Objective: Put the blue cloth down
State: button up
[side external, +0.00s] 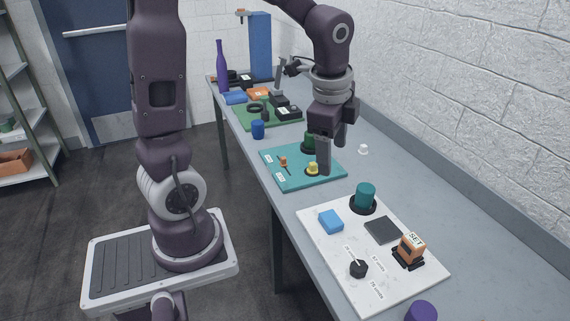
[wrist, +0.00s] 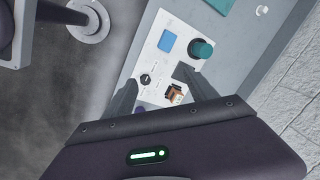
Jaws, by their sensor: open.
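A blue folded square (side external: 330,221), which looks like the blue cloth, lies flat on the white board (side external: 320,240) near its far left corner. It also shows in the wrist view (wrist: 167,41). My gripper (side external: 331,158) is above the teal mat, farther along the bench than the blue cloth and apart from it. Its fingers are spread in the wrist view (wrist: 157,88), with nothing held between them. A dark grey square pad (side external: 383,230) lies to the right of the cloth on the same board.
The white board also bears a teal cylinder (side external: 365,196), an orange device (side external: 409,250) marked SET and a black knob (side external: 358,269). The teal mat (side external: 290,185) holds small pieces. A purple object (side external: 421,311) stands at the near end. A wall borders the bench's right side.

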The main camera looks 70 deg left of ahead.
jog(key=s+d+r+n+t, duration=0.1)
jog(key=s+d+r+n, duration=0.1)
jog(key=s, duration=0.3)
jog(key=s+d+r+n+t+h, duration=0.1)
jog(key=s+d+r+n, duration=0.1)
jog(key=s+d+n, duration=0.1)
jog(key=s+d+r+n+t, duration=0.1)
jog(key=s+d+r+n, duration=0.1)
jog(key=s+n, duration=0.3)
jog(key=s, duration=0.2)
jog(key=shift+s+d+r, duration=0.2)
jog(key=shift+s+d, duration=0.1)
jog(key=shift+d, duration=0.05)
